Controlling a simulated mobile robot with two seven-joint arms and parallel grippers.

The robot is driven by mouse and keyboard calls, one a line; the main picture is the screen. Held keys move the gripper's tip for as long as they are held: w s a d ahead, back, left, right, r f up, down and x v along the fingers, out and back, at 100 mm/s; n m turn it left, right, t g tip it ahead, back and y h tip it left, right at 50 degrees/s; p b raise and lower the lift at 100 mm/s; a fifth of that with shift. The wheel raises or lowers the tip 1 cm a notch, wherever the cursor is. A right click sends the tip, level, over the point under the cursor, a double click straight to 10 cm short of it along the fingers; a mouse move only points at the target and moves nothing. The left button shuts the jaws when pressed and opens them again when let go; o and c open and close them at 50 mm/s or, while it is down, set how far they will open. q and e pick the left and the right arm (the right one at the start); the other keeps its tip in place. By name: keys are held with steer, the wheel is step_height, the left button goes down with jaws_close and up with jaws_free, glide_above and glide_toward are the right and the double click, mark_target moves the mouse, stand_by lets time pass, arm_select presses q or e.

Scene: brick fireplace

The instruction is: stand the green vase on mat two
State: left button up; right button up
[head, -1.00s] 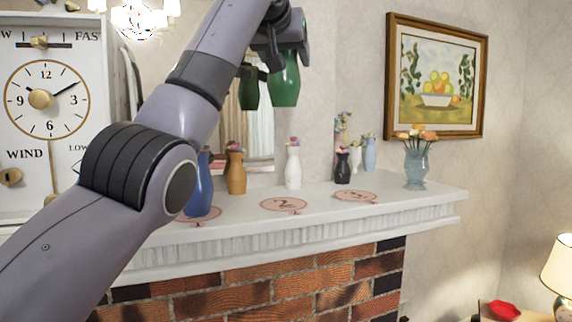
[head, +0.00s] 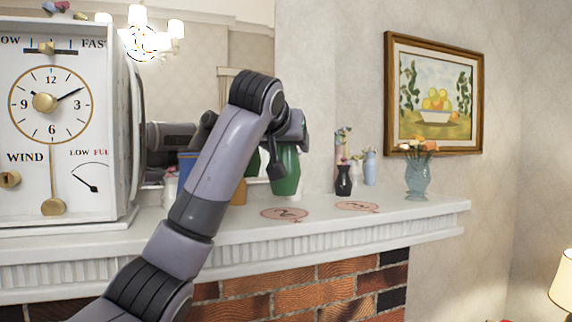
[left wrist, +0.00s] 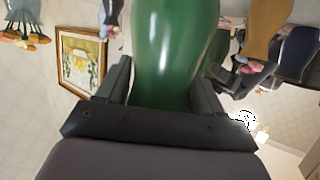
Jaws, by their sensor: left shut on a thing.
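The green vase (head: 287,170) is upright in my left gripper (head: 278,160), which is shut on it. The vase hangs a little above the mantel, behind and above mat two (head: 284,214) in the head view. Mat two is a flat pink shape marked 2, and its top is bare. In the left wrist view the green vase (left wrist: 172,50) fills the middle between the two fingers (left wrist: 165,85). The right gripper is not in view.
A second pink mat (head: 357,206) lies bare to the right. A black vase (head: 343,180) and a glass vase (head: 418,178) stand on the mantel (head: 400,215). A large clock (head: 60,120) stands left. My arm hides part of the blue vase (head: 186,168).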

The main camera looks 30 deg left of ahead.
mark_target(285, 160)
arm_select(q)
steer(key=shift+f, duration=1.75)
steer(key=o, duration=1.2)
steer(key=shift+f, duration=0.15)
steer(key=shift+r, duration=0.2)
steer(key=shift+s+d+b, duration=0.1)
steer(key=shift+s+b, duration=0.2)
steer(key=b+v, duration=0.2)
steer(key=v, duration=0.9)
steer(key=shift+s+d+r, duration=0.1)
steer(key=shift+s+r, duration=0.05)
